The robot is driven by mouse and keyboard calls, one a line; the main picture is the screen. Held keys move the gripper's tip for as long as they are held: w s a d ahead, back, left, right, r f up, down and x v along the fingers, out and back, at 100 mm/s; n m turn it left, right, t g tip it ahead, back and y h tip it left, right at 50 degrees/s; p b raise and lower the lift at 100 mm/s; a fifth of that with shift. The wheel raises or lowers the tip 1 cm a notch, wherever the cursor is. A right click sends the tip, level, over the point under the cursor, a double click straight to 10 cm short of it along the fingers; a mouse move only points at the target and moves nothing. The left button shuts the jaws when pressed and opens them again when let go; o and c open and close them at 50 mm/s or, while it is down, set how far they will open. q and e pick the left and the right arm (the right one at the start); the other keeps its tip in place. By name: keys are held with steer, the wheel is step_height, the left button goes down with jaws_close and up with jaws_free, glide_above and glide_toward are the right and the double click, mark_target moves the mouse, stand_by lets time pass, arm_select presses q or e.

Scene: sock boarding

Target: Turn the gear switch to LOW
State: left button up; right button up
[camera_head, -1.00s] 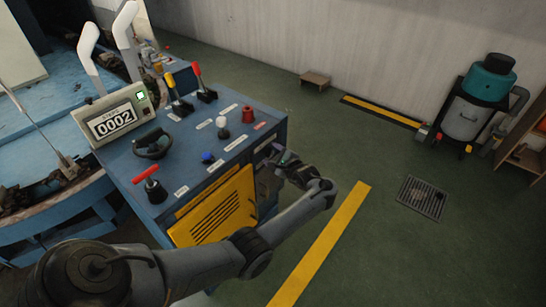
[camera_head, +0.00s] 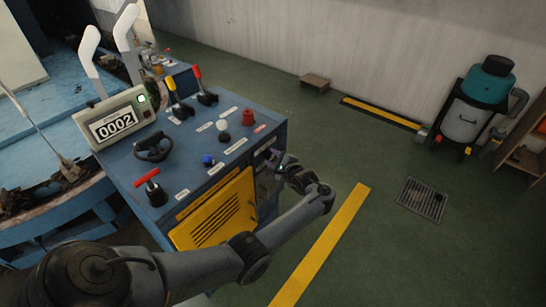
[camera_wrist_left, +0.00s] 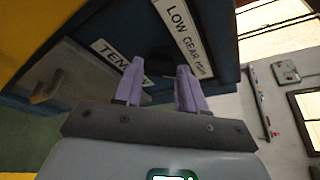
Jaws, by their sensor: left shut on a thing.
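My left gripper (camera_head: 278,163) is at the side of the blue control console (camera_head: 148,205), just right of the yellow vented door. In the left wrist view its two purple fingers (camera_wrist_left: 160,80) stand a small gap apart, up against the dark panel beneath a white label (camera_wrist_left: 185,38) reading LOW, GEAR and a partly cut word. The gear switch is between the fingertips, in shadow and mostly hidden. I cannot make out which way it points. My left gripper is shut on it. My right gripper is not in view.
A TEMP label (camera_wrist_left: 118,60) sits beside the gear label. The console top carries a 0002 counter (camera_head: 113,122), a red-handled lever (camera_head: 149,183), a black handwheel (camera_head: 153,147), and a red button (camera_head: 248,117). The yellow door (camera_head: 215,212) is close to my forearm.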

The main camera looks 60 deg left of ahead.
arm_select(q)
steer(key=shift+n+t+p, duration=0.3)
steer(key=shift+n+p, duration=0.2)
steer(key=shift+f+n+y+p, duration=0.1)
steer(key=shift+n+y+p, duration=0.2)
steer(key=shift+n+y, duration=0.3)
steer(key=shift+s+f+n+t, duration=0.1)
steer(key=shift+f+n+t, duration=0.15)
steer(key=shift+n, duration=0.55)
steer(key=shift+f+n+t+y+b, duration=0.25)
steer(key=shift+n+y+b, duration=0.45)
steer(key=shift+n+b, duration=0.4)
steer(key=shift+f+n+g+y+b, duration=0.1)
steer(key=shift+n+g+y+b, duration=0.35)
steer(key=shift+n+b, duration=1.4)
steer(key=shift+f+n+g+y+b, duration=0.1)
steer(key=shift+n+g+y+b, duration=0.4)
steer(key=shift+n+b, duration=1.3)
steer(key=shift+n+g+y+b, duration=0.15)
steer(key=shift+n+y+b, duration=0.6)
steer(key=shift+n+b, duration=1.1)
steer(key=o, duration=1.1)
steer(key=shift+c, duration=0.2)
